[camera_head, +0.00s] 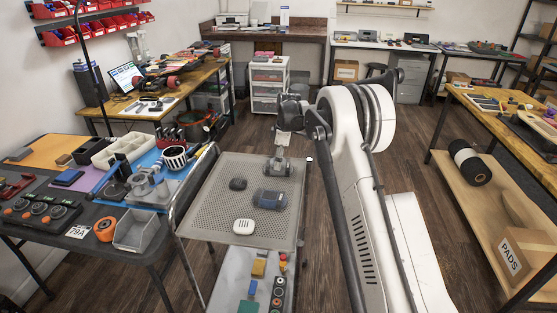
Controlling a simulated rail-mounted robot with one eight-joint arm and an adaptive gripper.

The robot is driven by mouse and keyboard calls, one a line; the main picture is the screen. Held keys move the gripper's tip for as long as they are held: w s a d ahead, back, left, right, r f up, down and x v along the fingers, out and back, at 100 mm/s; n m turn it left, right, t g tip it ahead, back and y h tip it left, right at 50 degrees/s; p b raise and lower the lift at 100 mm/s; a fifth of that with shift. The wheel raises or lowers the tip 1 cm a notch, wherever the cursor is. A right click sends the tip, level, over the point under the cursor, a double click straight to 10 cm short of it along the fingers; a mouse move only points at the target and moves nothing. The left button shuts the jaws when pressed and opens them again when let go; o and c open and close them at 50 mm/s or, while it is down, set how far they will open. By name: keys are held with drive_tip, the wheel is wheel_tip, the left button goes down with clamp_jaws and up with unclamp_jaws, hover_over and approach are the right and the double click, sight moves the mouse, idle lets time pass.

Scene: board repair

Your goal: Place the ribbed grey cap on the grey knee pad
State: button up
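My gripper (278,169) points down over the far right part of a perforated grey cart top. It is small in this view, and I cannot tell whether its fingers are open or shut. A pale, rounded piece with dark slots or ribs (244,226) lies near the front of the cart top; it may be the ribbed cap. A bulky blue-grey piece (270,199) lies just in front of my gripper. A small dark grey rounded piece (238,183) lies to its left. I cannot tell which of these two is the knee pad.
The cart top (215,218) has a raised rim and bare room around the pieces. A lower shelf (232,284) holds small coloured parts. A crowded workbench (90,248) stands close on the left. My arm covers the cart's right side. A wooden bench (470,110) stands at right.

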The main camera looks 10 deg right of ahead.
sight(283, 160)
drive_tip(key=shift+r, duration=0.15)
wheel_tip(283, 160, up, 12)
drive_tip(key=d+p, duration=0.2)
drive_tip(key=s+a+r+m+t+h, duration=0.15)
drive_tip(key=s+r+m, duration=0.25)
drive_tip(key=s+r, duration=0.7)
drive_tip(key=s+r+m+t, duration=0.2)
drive_tip(key=s+r+m, duration=0.35)
drive_tip(key=s, duration=0.95)
drive_tip(key=s+f+m+t, duration=0.1)
drive_tip(key=s+f, duration=0.1)
drive_tip(key=s, duration=0.7)
drive_tip(key=s+f+m+t, duration=0.1)
drive_tip(key=s+f+m, duration=0.1)
drive_tip(key=s, duration=0.7)
drive_tip(key=s+f+m+t, duration=0.1)
drive_tip(key=s+f+m, duration=0.1)
drive_tip(key=s, duration=0.7)
drive_tip(key=shift+a+f, duration=0.3)
drive_tip(key=shift+f, duration=0.05)
